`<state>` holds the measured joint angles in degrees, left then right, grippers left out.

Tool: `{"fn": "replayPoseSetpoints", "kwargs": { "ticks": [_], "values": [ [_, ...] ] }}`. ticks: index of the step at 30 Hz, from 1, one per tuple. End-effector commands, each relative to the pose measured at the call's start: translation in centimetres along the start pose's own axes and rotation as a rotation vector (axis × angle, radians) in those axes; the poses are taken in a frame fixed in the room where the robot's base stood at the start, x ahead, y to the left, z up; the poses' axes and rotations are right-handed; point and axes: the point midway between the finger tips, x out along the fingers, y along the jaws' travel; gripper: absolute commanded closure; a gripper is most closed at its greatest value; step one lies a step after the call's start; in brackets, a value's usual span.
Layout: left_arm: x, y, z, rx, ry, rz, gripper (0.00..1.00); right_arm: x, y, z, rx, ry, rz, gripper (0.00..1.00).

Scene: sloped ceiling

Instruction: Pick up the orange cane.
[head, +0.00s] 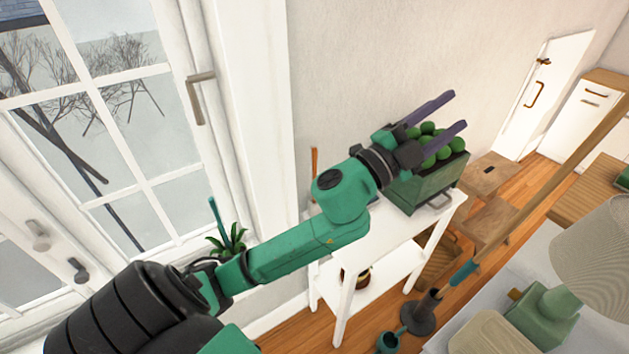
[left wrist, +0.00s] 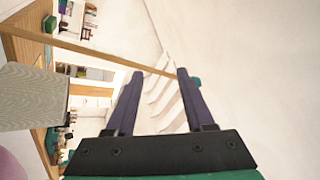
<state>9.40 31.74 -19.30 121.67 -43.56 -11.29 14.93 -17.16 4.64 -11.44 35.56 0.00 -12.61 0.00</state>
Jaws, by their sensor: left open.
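A thin orange-brown stick (head: 314,161) stands upright by the wall beside the window in the head view; its lower part is hidden. A much longer tan pole (head: 560,170) with a teal end slants across the right side. This pole (left wrist: 90,50) also crosses the left wrist view, running beyond my fingertips. I cannot tell for certain which is the orange cane. My left gripper (head: 457,110), with purple fingers, is open and empty, in front of the green crate in the picture. It shows in the left wrist view (left wrist: 160,74). My right gripper is not in view.
A green crate (head: 403,193) of green fruit stands on a white shelf table (head: 375,241). A potted plant (head: 228,241) is by the window. Wooden stools (head: 490,172) are behind. A lamp (head: 600,260) stands at right. Wooden floor (head: 545,178) shows near the door.

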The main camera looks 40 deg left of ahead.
Motion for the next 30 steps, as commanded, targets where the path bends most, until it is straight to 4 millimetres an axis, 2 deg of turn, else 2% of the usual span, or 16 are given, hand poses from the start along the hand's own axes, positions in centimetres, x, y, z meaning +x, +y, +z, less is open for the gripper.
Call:
{"fn": "replayPoseSetpoints", "kwargs": {
  "ticks": [1,2,3,4,5,6,7,8,9,11,12,15,18,20,30],
  "values": [
    [1.2,-0.3,-4.5,0.168,0.205,0.037,0.47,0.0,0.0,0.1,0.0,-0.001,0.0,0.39],
    [1.4,0.4,-7.0,0.279,0.332,0.085,0.47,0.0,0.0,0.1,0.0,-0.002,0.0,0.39],
    [1.1,2.0,-9.2,0.433,0.481,0.175,0.47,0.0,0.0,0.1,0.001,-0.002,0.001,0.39],
    [0.6,3.5,-9.9,0.55,0.573,0.262,0.47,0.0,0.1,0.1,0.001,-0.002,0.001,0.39],
    [0.0,4.9,-9.8,0.665,0.647,0.362,0.47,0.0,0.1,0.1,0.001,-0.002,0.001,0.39],
    [-1.0,6.6,-8.3,0.814,0.711,0.518,0.47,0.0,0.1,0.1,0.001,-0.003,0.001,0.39],
    [-1.8,7.4,-6.3,0.92,0.731,0.648,0.47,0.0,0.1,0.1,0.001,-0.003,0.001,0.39],
    [-2.7,7.6,-3.6,1.018,0.724,0.788,0.47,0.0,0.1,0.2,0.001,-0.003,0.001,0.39],
    [-4.0,6.8,0.4,1.126,0.677,0.982,0.47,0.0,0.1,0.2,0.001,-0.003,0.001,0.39],
    [-6.5,3.8,6.6,1.227,0.536,1.263,0.47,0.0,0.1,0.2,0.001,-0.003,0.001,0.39],
    [-8.4,1.0,9.9,1.252,0.414,1.425,0.47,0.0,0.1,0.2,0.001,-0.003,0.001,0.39],
    [-13.0,-5.5,15.0,1.219,0.13,1.707,0.47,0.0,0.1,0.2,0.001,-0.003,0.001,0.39],
    [-15.8,-8.8,16.6,1.161,-0.026,1.829,0.47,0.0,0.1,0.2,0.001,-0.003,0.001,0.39],
    [-16.5,-9.1,17.3,1.143,-0.059,1.856,0.47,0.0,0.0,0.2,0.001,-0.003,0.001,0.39],
    [-17.6,-3.8,22.7,1.144,-0.051,1.859,0.47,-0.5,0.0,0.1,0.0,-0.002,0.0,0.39]
  ]
}}
